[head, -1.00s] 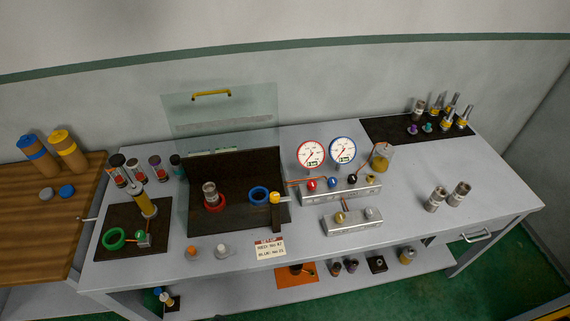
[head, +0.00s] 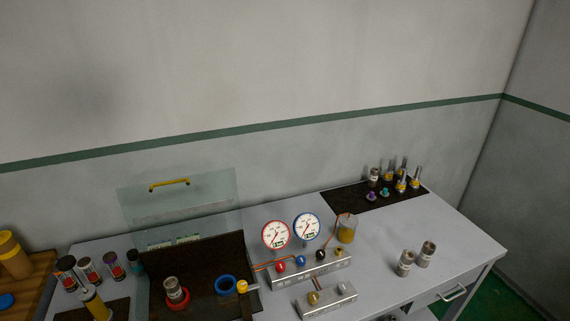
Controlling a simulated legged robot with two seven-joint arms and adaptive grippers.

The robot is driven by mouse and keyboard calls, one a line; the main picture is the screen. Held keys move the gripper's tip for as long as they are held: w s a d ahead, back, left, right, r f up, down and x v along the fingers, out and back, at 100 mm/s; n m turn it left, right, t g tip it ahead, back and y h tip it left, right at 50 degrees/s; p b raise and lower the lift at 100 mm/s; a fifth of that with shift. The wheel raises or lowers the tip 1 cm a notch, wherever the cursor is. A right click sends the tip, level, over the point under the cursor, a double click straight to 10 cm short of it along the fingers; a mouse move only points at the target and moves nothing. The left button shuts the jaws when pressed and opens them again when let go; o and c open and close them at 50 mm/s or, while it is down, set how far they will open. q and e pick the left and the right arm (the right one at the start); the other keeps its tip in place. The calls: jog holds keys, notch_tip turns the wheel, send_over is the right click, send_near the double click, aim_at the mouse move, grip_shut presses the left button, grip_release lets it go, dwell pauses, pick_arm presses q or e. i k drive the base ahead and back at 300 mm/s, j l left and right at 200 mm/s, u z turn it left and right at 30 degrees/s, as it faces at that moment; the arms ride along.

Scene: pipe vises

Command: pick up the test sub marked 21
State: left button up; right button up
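Two silvery cylinders that look like test subs stand upright side by side on the right of the grey bench, a nearer one (head: 405,264) and a farther one (head: 426,254). Each has a pale label, too small to read. A similar cylinder (head: 173,288) stands in the red ring vise (head: 178,302) on the left. Another labelled cylinder (head: 374,177) stands on the dark mat at the back right. I cannot tell which is marked 21. The blue ring vise (head: 225,286) looks empty. Neither gripper is in view.
A clear shield (head: 185,210) with a yellow handle rises behind the vises. A red gauge (head: 275,234) and a blue gauge (head: 306,227) stand over a valve block (head: 310,268) mid-bench. The dark mat (head: 340,198) holds several fittings. The bench (head: 455,245) is clear around the right-hand pair.

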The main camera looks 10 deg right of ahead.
aim_at(426, 251)
jog(key=z, duration=1.4)
jog(key=i+l+u, duration=0.1)
jog(key=i+l, duration=0.15)
jog(key=i+l+u, duration=0.1)
jog(key=i+l, duration=0.2)
jog(key=l, duration=0.15)
